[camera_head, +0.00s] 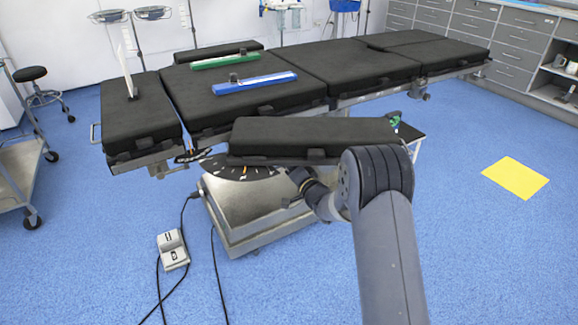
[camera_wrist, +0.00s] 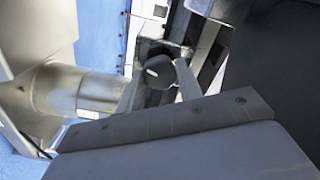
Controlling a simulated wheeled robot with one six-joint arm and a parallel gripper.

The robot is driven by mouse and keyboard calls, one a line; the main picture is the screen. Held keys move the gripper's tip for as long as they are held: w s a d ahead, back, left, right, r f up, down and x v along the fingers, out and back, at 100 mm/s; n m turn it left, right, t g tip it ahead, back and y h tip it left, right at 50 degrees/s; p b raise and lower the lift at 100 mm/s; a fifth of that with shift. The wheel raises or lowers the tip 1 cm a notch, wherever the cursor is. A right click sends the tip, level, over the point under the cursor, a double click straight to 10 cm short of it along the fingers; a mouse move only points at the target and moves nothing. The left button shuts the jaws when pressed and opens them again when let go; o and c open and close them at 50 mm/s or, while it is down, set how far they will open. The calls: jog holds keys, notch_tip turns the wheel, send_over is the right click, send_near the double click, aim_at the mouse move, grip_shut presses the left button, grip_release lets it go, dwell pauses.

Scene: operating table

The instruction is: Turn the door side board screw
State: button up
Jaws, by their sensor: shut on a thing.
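The black side board (camera_head: 312,132) stands out along the near long side of the operating table (camera_head: 222,130). My gripper (camera_head: 298,176) is just below this board's lower edge, and its fingers are largely hidden there in the head view. In the wrist view my gripper (camera_wrist: 158,82) has its two pale fingers on either side of a dark screw knob (camera_wrist: 158,66). It is shut on this knob, next to a metal bracket (camera_wrist: 204,48). The knob cannot be made out in the head view.
A metal table base (camera_head: 255,205) stands under and beside my gripper. A blue bar (camera_head: 255,84) and a green bar (camera_head: 226,60) lie on the table top. A foot pedal (camera_head: 172,249) with cables is on the floor at left. The floor at right is clear around a yellow square (camera_head: 515,177).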

jog(key=o, duration=1)
jog(key=shift+s, duration=0.1)
jog(key=p+v, duration=0.2)
jog(key=v, duration=0.8)
jog(key=shift+s+d, duration=0.25)
jog(key=b+x, duration=0.2)
jog(key=x, duration=0.9)
jog(key=shift+s, duration=0.1)
